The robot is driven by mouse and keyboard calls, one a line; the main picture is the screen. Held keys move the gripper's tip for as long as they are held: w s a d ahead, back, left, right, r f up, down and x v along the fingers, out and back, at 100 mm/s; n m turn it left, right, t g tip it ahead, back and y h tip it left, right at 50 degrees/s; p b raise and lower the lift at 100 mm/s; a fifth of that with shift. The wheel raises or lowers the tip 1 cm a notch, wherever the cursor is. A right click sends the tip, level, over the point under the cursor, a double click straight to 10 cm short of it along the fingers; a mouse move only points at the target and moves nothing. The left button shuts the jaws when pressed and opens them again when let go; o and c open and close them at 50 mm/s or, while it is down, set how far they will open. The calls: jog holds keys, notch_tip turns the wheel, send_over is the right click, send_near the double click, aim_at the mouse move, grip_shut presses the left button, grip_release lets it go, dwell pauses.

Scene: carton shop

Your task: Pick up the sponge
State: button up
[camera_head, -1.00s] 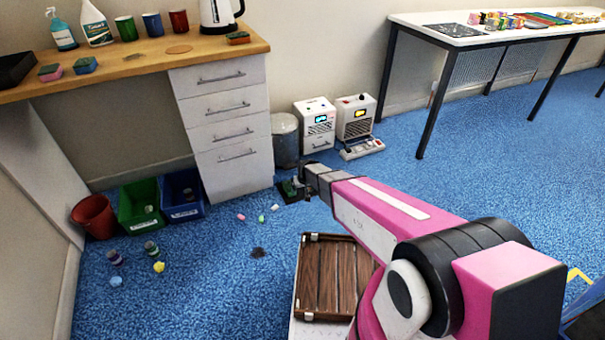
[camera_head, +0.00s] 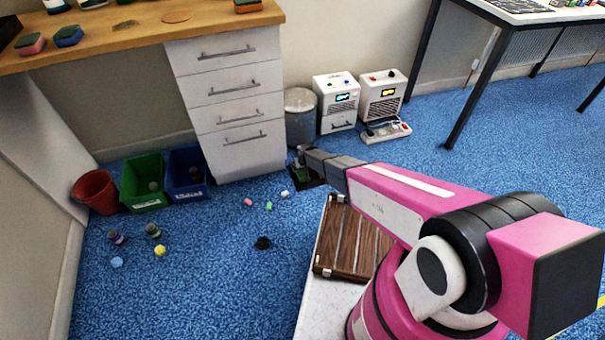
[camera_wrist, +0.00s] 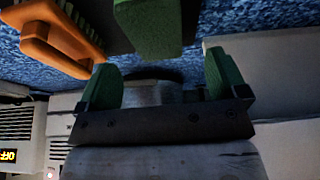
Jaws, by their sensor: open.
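In the wrist view my gripper (camera_wrist: 163,82) is open, with its two green-padded fingers apart and nothing between them. A green block (camera_wrist: 150,28), which could be a sponge, shows beyond the fingertips at the top. In the head view my gripper (camera_head: 303,155) is low in front of the drawers, above a dark patch on the floor; what lies under it is mostly hidden. On the wooden counter are a pink-and-green sponge (camera_head: 30,44), a blue-and-green sponge (camera_head: 68,37) and an orange-and-green sponge (camera_head: 247,6), all well away from my gripper.
An orange bristled thing (camera_wrist: 62,45) is near my gripper. The drawer unit (camera_head: 235,110), grey bin (camera_head: 300,118) and two white boxes (camera_head: 336,102) stand behind it. Green (camera_head: 143,182) and blue (camera_head: 186,172) bins are left. Small items lie on blue carpet.

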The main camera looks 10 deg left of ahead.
aim_at(302, 171)
jog(key=shift+d+x, duration=0.15)
jog(key=shift+x, duration=1.4)
jog(key=shift+d+x, duration=0.2)
jog(key=shift+x, duration=1.35)
jog(key=shift+s+f, duration=0.15)
jog(key=shift+f, duration=0.15)
jog(key=c, duration=1)
